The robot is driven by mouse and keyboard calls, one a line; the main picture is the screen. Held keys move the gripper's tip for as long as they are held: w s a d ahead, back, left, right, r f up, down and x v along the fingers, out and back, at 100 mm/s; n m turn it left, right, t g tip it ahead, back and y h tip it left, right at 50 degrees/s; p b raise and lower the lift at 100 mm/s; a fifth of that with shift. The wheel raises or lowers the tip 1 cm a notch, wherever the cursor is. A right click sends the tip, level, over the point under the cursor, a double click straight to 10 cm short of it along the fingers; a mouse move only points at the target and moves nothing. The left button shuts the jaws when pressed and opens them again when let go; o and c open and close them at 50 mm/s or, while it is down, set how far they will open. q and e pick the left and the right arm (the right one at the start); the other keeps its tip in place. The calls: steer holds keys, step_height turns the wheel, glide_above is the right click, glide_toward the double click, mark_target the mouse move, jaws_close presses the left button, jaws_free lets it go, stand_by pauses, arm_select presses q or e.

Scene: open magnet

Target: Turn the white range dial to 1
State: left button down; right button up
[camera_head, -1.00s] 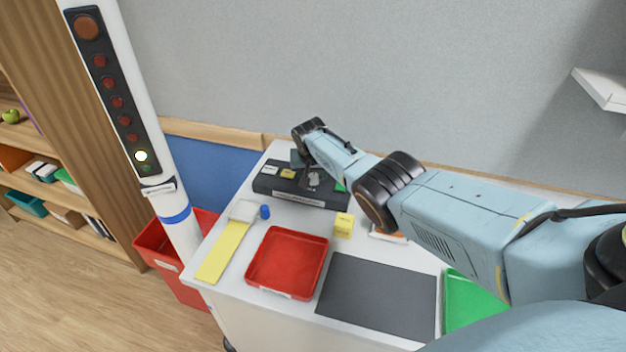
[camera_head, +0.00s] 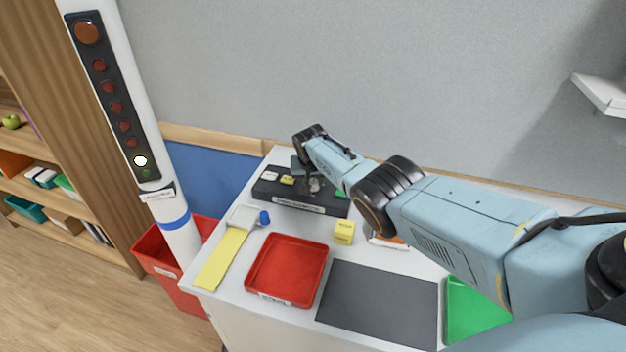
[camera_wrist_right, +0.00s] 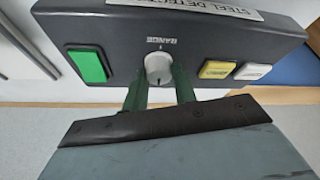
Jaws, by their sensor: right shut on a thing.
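The white range dial (camera_wrist_right: 158,68) is a round knob on the face of a dark grey box (camera_wrist_right: 220,20) lettered STEEL DETECT. The word RANGE shows upside down beside it. My right gripper (camera_wrist_right: 159,80) has its two green fingers on either side of the dial and is shut on it. The dial's setting is too small to read. In the head view the box (camera_head: 268,190) stands at the back of the white table, with my right arm reaching over it. My left gripper is not in view.
A green button (camera_wrist_right: 88,66) is on one side of the dial, with yellow (camera_wrist_right: 217,69) and white (camera_wrist_right: 252,71) ones on the other. A red tray (camera_head: 287,270), dark mat (camera_head: 380,305) and yellow block (camera_head: 344,231) lie in front. A white post (camera_head: 125,110) stands left.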

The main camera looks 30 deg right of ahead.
steer(key=shift+n, duration=0.3)
steer(key=shift+d+n+y+p, duration=0.1)
steer(key=shift+n+y+p, duration=0.35)
steer(key=shift+n, duration=0.55)
steer(key=shift+n+t+y, duration=0.3)
steer(key=shift+n+y, duration=0.05)
steer(key=shift+n, duration=0.55)
steer(key=shift+d+f+n+y+b, duration=0.1)
steer(key=shift+n+y+b, duration=0.5)
steer(key=shift+n, duration=0.6)
steer(key=shift+n+y+b, duration=0.5)
steer(key=shift+n+b, duration=0.4)
steer(key=shift+n, duration=0.5)
steer(key=o, duration=1)
steer(key=shift+s+r, duration=0.1)
steer(key=shift+r, duration=0.15)
